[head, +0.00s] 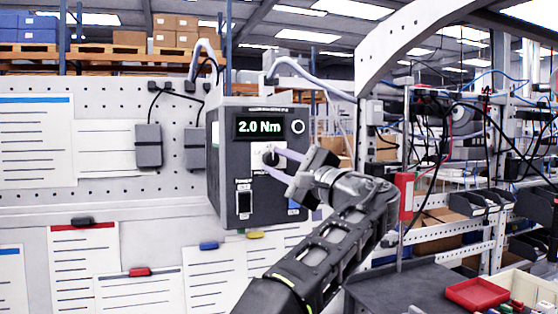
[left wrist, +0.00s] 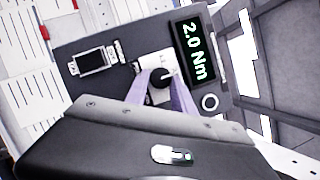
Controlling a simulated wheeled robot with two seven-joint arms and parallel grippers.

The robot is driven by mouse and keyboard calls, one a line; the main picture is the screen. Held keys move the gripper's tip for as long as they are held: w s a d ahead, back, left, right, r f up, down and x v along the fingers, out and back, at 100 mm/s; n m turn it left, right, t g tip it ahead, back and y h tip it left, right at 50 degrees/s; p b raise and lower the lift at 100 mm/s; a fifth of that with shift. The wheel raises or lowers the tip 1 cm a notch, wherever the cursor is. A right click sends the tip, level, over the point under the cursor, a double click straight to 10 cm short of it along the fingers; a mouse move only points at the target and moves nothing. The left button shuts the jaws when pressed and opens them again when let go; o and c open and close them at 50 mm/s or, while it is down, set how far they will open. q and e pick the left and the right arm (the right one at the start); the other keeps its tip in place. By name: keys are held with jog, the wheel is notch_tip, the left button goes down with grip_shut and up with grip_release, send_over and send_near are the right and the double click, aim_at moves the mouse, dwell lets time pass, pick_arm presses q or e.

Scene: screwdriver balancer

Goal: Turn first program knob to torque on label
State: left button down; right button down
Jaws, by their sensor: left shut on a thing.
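The dark grey controller box (head: 225,170) hangs on the pegboard in the head view. Its lit display (head: 259,127) reads 2.0 Nm, and the same reading shows sideways in the left wrist view (left wrist: 194,51). The black program knob (left wrist: 161,82) sits on a white plate (left wrist: 150,62) below the display. My left gripper (head: 270,163) is at the box front, its two pale fingers shut on the knob, one on each side. The fingers partly hide the knob and its plate in the head view. My right gripper is out of view.
A round white-ringed button (head: 298,127) sits right of the display, and a black rocker switch (head: 244,203) is at lower left. Paper sheets (head: 82,262) hang on the board. A red tray (head: 477,293) lies on the dark bench at lower right.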

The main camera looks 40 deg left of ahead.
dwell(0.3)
pick_arm(q)
jog(key=c, duration=1.1)
grip_release()
jog(key=shift+f, duration=0.1)
jog(key=shift+s+d+f+b, duration=0.1)
jog(key=shift+d+f+b, duration=0.15)
jog(key=shift+d+b, duration=0.4)
jog(key=b+v, duration=0.1)
jog(key=v, duration=0.1)
jog(key=b+v, duration=0.1)
jog(key=v, duration=0.1)
jog(key=b+v, duration=0.2)
jog(key=shift+s+d+r, duration=0.15)
jog(key=shift+d+r, duration=0.05)
jog(key=shift+r, duration=0.05)
jog(key=shift+r, duration=0.1)
